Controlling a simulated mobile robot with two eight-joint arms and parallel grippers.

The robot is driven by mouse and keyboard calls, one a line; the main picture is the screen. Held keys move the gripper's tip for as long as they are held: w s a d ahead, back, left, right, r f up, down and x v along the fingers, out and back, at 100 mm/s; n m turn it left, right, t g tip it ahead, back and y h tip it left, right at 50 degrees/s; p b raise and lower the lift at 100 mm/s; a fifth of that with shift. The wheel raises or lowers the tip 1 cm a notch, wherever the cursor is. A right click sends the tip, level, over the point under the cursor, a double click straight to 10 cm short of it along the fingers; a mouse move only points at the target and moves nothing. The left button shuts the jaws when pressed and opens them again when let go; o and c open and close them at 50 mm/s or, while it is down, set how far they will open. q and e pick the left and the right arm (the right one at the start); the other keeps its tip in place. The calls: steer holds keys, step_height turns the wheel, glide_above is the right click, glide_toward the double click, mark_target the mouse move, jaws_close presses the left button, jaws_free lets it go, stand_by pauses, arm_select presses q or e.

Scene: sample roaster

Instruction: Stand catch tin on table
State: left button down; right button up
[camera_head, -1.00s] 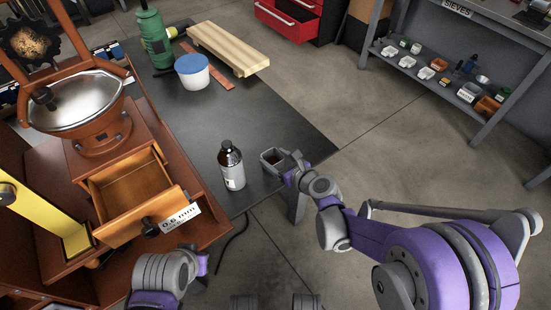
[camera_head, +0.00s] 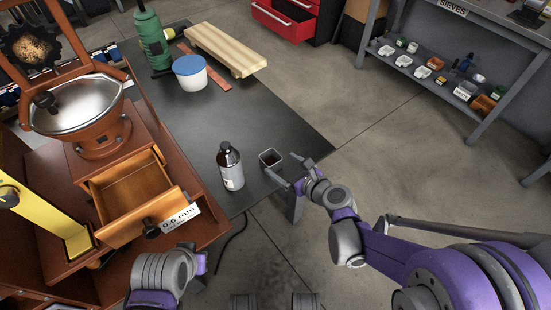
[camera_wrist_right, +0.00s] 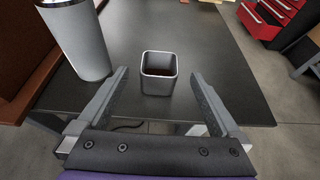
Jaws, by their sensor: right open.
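The catch tin (camera_head: 270,157) is a small square grey metal tin standing upright near the front right edge of the dark table (camera_head: 262,120). In the right wrist view the tin (camera_wrist_right: 158,72) shows dark brown contents inside. My right gripper (camera_head: 289,174) is open just in front of the tin. In the wrist view its two fingers (camera_wrist_right: 160,90) lie to either side of the tin's near side, apart from it. My left arm shows at the bottom of the head view, but its fingers are not visible.
A dark bottle with a pale label (camera_head: 230,166) stands left of the tin. An open wooden drawer (camera_head: 130,190) juts out at the left. A white tub with a blue lid (camera_head: 190,72) and a wooden board (camera_head: 226,50) lie farther back. The table middle is clear.

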steer(key=s+d+n+g+h, duration=0.2)
steer(key=s+d+n, duration=0.2)
steer(key=s+n, duration=0.4)
steer(key=s+d+r+n+g+h, duration=0.1)
steer(key=s+d+n+g+h, duration=0.1)
steer(key=s+d+n, duration=0.3)
steer(key=s+d+n+g+h, duration=0.2)
steer(key=s+d+n+h, duration=0.2)
steer(key=s+n, duration=0.8)
steer(key=d+n+p, duration=0.1)
steer(key=n, duration=0.2)
steer(key=shift+s+d+r+n, duration=0.15)
steer(key=shift+s+n, duration=0.1)
steer(key=shift+n, duration=0.15)
